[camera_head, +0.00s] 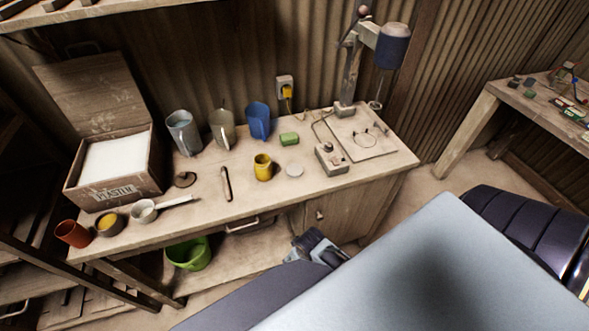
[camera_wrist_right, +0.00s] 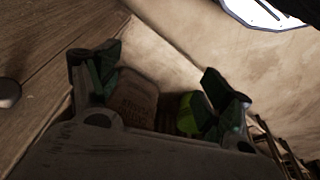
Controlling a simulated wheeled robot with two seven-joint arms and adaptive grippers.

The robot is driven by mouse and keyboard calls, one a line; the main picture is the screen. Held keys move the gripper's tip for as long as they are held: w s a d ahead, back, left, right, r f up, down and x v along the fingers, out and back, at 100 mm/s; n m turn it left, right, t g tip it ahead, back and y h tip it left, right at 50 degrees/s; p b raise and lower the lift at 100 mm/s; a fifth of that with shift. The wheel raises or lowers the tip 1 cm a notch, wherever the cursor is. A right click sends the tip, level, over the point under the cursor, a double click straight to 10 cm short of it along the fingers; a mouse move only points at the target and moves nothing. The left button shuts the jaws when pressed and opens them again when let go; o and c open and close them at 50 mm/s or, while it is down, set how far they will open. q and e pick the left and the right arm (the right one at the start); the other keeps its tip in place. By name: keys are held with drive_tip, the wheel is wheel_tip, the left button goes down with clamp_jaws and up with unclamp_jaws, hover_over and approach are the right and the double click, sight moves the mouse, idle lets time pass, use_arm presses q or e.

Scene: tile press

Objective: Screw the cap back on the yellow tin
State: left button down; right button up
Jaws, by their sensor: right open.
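The yellow tin (camera_head: 263,168) stands upright on the workbench, right of its middle, and its top looks open. A pale flat disc (camera_head: 294,170), perhaps the cap, lies on the bench just right of the tin, apart from it. In the right wrist view my right gripper (camera_wrist_right: 160,72) is open and empty, with its dark green fingers spread. It is away from the tin and disc, neither of which shows in that view. My left gripper cannot be made out.
On the workbench (camera_head: 221,216) stand several jugs, a green block (camera_head: 289,139), a dark lid (camera_head: 185,179), a stick (camera_head: 226,184), a grey device (camera_head: 331,160), a pan (camera_head: 144,211) and a plaster box (camera_head: 113,189). A green bucket (camera_head: 189,254) sits below.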

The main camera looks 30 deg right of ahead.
sight(293, 172)
drive_tip(key=w+a+r+m+p, duration=0.1)
drive_tip(key=w+a+r, duration=0.15)
drive_tip(key=r, duration=0.65)
drive_tip(key=w+a+r+m+y+p, duration=0.1)
drive_tip(key=w+r, duration=0.3)
drive_tip(key=r, duration=0.5)
drive_tip(key=w+a+r+m, duration=0.2)
drive_tip(key=w+r, duration=0.1)
drive_tip(key=r, duration=0.6)
use_arm(q)
drive_tip(key=shift+s+d+r, duration=0.15)
drive_tip(key=shift+d+r, duration=0.3)
drive_tip(key=shift+r, duration=0.25)
drive_tip(key=shift+s+d+r, duration=0.15)
drive_tip(key=shift+d+r, duration=0.25)
drive_tip(key=shift+r, duration=0.25)
use_arm(e)
drive_tip(key=w+d+r+m+g+h, duration=0.1)
drive_tip(key=w+d+r+m, duration=0.3)
drive_tip(key=d, duration=0.3)
drive_tip(key=w+d+r+m+h, duration=0.1)
drive_tip(key=w+d+r+m, duration=0.4)
drive_tip(key=d, duration=0.3)
drive_tip(key=shift+w+r+m+g+h, duration=0.25)
drive_tip(key=shift+w+m+g+h, duration=0.15)
drive_tip(key=shift+w, duration=0.15)
drive_tip(key=shift+f, duration=0.1)
